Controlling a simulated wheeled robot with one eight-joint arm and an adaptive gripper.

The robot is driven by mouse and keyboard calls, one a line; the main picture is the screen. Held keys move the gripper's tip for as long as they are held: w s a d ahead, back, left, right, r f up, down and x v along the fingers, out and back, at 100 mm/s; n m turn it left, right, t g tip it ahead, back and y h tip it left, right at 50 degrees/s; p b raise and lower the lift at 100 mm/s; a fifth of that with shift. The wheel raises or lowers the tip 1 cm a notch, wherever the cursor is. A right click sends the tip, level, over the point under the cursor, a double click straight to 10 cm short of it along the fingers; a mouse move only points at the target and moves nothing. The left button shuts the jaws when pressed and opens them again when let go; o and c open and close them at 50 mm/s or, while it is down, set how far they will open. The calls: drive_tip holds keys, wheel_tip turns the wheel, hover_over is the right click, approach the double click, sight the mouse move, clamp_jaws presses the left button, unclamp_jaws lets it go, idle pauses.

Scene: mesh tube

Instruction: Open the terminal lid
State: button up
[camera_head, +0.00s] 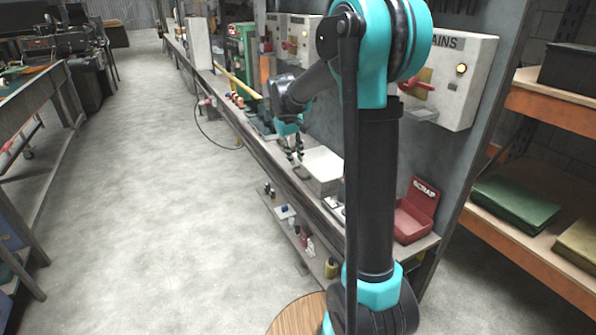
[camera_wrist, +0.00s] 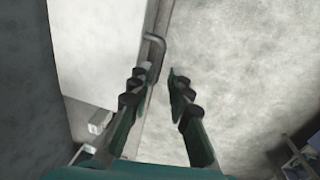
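A pale box with a flat lid (camera_head: 320,164) sits on the bench, just right of my gripper (camera_head: 294,152) in the head view. I take it to be the terminal. In the wrist view the white lid (camera_wrist: 98,45) fills the upper left, and a grey bent handle (camera_wrist: 157,45) stands out at its right edge. My gripper (camera_wrist: 160,78) is open, its two fingers apart. The handle's end lies near the left fingertip, toward the gap between the fingers. I cannot tell whether they touch. The lid looks shut.
A red SCRAP bin (camera_head: 414,212) stands on the bench to the right. White wall boxes (camera_head: 452,82) with red handles are mounted behind. Small items lie on the lower shelf (camera_head: 290,219). A yellow bar (camera_head: 236,82) is farther along the bench. The floor (camera_head: 150,200) at left is clear.

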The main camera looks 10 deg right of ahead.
sight(299, 175)
drive_tip(key=shift+w+d+f, duration=0.1)
drive_tip(key=shift+d+f, duration=0.1)
drive_tip(key=shift+f, duration=0.85)
drive_tip(key=shift+d+f, duration=0.15)
drive_tip(key=shift+f, duration=0.85)
drive_tip(key=shift+w+d+f, duration=0.1)
drive_tip(key=shift+d+f, duration=0.1)
drive_tip(key=shift+f, duration=0.85)
clamp_jaws()
